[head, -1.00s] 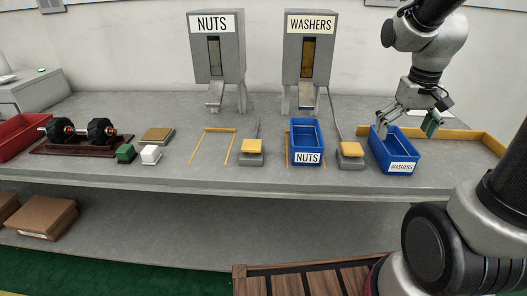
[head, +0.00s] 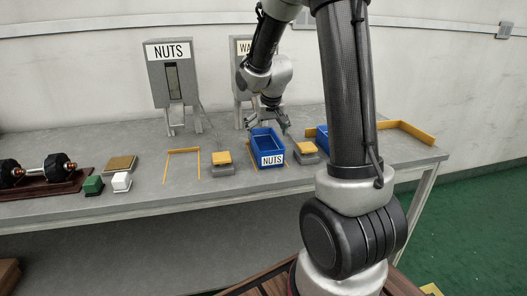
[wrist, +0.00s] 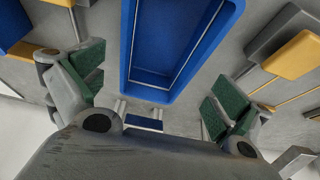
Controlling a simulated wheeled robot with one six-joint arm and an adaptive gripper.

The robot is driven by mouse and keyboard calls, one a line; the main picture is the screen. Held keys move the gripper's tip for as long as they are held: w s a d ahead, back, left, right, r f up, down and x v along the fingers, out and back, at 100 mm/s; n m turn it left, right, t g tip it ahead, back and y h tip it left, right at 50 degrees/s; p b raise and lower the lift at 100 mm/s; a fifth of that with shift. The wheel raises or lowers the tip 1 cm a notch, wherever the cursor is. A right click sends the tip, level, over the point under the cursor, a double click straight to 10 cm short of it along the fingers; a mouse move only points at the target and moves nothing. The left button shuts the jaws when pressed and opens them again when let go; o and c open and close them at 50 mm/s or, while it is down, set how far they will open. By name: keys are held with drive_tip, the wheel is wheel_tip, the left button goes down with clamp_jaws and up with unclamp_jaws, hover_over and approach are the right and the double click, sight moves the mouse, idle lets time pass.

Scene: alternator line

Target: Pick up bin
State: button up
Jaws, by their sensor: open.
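A blue bin labelled NUTS (head: 265,147) stands on the grey bench below the WASHERS dispenser, between two yellow-topped grey blocks. It looks empty. In the wrist view the blue bin (wrist: 178,82) fills the upper middle. My gripper (head: 274,124) is at the rear end of this bin, jaws open. In the wrist view the green-padded fingers of my gripper (wrist: 155,98) are spread wide and empty, on either side of the bin's near end. A second blue bin (head: 321,145) stands to the right, mostly hidden by my arm.
Yellow-topped blocks (head: 221,158) (head: 304,148) flank the NUTS bin closely. The NUTS dispenser (head: 172,75) and the half-hidden WASHERS dispenser (head: 243,75) stand behind. A yellow bracket outline (head: 183,151) at left is empty. Green and white blocks (head: 93,184) (head: 121,181) sit farther left.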

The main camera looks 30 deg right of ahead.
drive_tip(key=x, duration=0.4)
drive_tip(key=shift+s+f, duration=0.1)
drive_tip(key=shift+f, duration=0.05)
drive_tip(key=shift+d, duration=0.1)
drive_tip(key=c, duration=1.1)
